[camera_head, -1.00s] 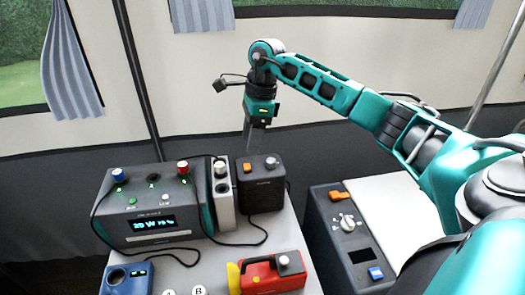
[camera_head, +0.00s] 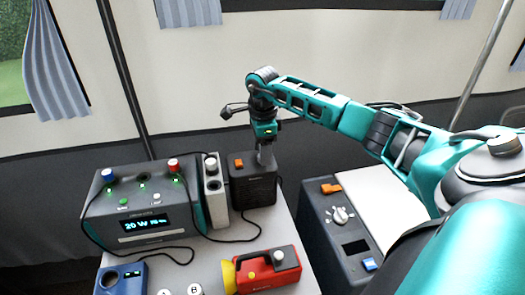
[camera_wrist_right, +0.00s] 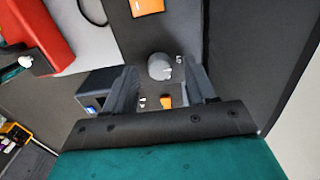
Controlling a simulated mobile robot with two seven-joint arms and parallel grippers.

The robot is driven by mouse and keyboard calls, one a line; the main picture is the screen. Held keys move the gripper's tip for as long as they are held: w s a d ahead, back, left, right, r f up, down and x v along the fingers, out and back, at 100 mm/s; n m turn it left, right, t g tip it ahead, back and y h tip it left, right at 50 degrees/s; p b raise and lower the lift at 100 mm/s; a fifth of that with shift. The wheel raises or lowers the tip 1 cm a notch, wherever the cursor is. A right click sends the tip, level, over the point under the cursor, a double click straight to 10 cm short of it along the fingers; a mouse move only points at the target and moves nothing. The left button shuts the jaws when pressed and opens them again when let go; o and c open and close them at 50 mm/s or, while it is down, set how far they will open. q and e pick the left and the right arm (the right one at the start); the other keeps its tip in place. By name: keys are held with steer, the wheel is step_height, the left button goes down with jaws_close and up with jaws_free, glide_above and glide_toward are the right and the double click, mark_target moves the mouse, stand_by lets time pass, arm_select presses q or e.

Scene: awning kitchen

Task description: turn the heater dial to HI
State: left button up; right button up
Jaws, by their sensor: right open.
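A small dark box (camera_head: 252,187) stands at the back right of the grey table, with an orange switch (camera_head: 238,162) on its top left. Its grey round dial shows in the right wrist view (camera_wrist_right: 160,67), with a white pointer mark. The lettering is too small to read. My right gripper (camera_head: 264,158) points down over the right part of this box and is open. In the right wrist view its fingers (camera_wrist_right: 158,76) stand on either side of the dial. I cannot tell whether they touch it. The fingertips partly hide the dial in the head view. My left gripper is out of view.
A grey unit (camera_head: 145,212) with a lit display and cables stands to the left, beside a narrow pale block (camera_head: 216,195). A red lantern (camera_head: 268,271) lies in front. Right of a gap, a larger dark box (camera_head: 325,235) carries a white dial (camera_head: 342,215).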

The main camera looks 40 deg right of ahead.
steer(key=shift+f, duration=0.45)
steer(key=shift+c, duration=0.2)
steer(key=c, duration=0.5)
jaws_close()
